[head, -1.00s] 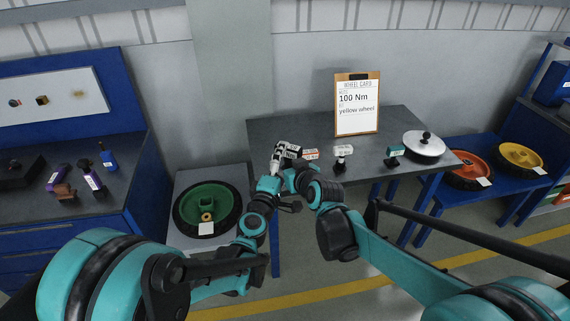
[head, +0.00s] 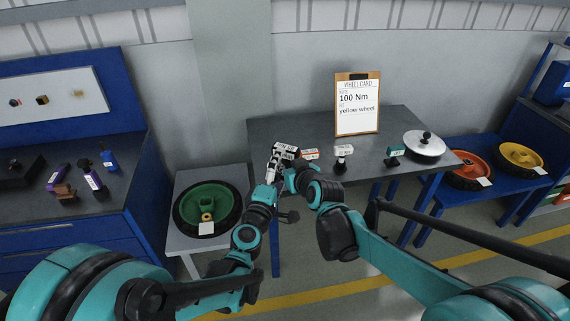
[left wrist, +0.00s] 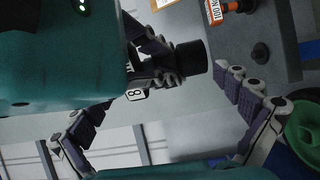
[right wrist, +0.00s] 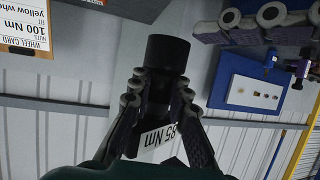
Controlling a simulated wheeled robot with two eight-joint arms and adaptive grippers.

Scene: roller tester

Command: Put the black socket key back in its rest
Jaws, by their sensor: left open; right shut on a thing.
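The black socket key (right wrist: 167,57) is a dark cylinder with a white tag reading 85 Nm. My right gripper (right wrist: 160,85) is shut on it and holds it up above the table. In the left wrist view the key's black end (left wrist: 192,58) lies between the spread fingers of my left gripper (left wrist: 160,92), which is open, with no clear contact. In the head view my left gripper (head: 275,157) and my right gripper (head: 290,170) are close together at the table's front left, hiding most of the key. A small dark round piece (left wrist: 260,53) on the table may be its rest; I cannot tell.
The grey table (head: 290,125) carries an orange-tagged tool (head: 310,154), a white-tagged one (head: 343,152), a teal-tagged one (head: 394,155), a wheel card (head: 357,105) and a white disc (head: 424,145). A green wheel (head: 185,205) lies on a stand to the left. The table's back left is clear.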

